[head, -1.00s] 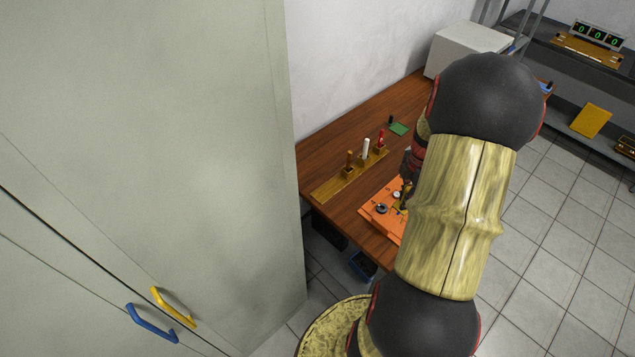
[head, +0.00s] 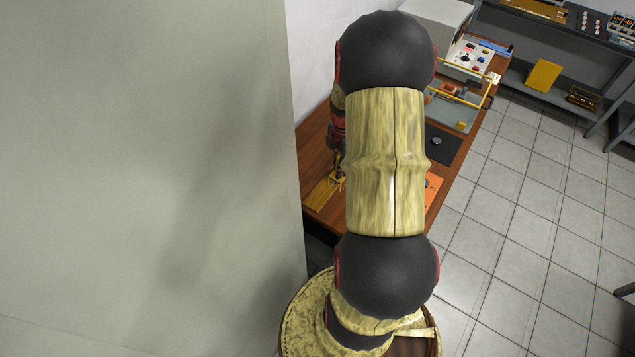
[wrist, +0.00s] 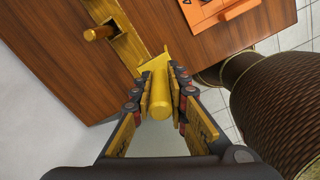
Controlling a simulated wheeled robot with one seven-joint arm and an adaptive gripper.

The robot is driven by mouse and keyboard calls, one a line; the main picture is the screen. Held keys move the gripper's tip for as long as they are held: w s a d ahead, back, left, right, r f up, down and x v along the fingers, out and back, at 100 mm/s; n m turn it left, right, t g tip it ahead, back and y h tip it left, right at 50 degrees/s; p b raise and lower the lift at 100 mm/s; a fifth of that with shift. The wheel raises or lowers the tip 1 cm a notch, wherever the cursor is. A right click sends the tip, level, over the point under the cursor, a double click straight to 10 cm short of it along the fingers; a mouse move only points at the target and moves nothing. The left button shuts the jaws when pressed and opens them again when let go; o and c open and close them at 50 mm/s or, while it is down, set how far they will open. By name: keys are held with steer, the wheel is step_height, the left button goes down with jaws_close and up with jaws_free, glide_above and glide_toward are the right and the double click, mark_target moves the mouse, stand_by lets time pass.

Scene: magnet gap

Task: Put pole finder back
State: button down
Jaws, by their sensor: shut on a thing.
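My gripper (wrist: 160,95) is shut on a yellow tool (wrist: 159,82) with a round handle, likely the pole finder. The tool's flat far end lies close to the near end of a yellow rack bar (wrist: 132,46); I cannot tell whether they touch. A brown-yellow handle (wrist: 100,33) stands in a holder on that bar. In the head view, my gripper (head: 338,178) is over the rack (head: 321,193), and my arm hides much of the tabletop, including the rack's other tools.
The rack lies on a brown wooden table (wrist: 75,75). An orange board (wrist: 235,12) lies across from it, partly hidden by my arm in the head view. A grey-green cabinet (head: 150,150) stands close on the left. A white box (head: 440,15) stands at the back.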

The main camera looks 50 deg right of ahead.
steer(key=shift+w+a+f+b, duration=0.15)
steer(key=shift+w+a+f, duration=0.35)
steer(key=shift+w+f, duration=0.8)
steer(key=shift+w+a+f+b, duration=0.2)
steer(key=shift+w+a+f, duration=0.45)
steer(key=shift+f, duration=1.3)
steer(key=shift+w+a+f+b, duration=0.15)
steer(key=shift+w+a+f, duration=0.2)
steer(key=shift+w+f, duration=1)
steer(key=shift+s+f, duration=0.25)
steer(key=shift+f, duration=0.05)
steer(key=shift+f, duration=0.2)
steer(key=c, duration=1.8)
jaws_free()
steer(key=shift+r, duration=0.1)
steer(key=shift+o, duration=0.2)
step_height(320, 180, up, 12)
steer(key=p, duration=0.1)
steer(key=shift+r, duration=0.15)
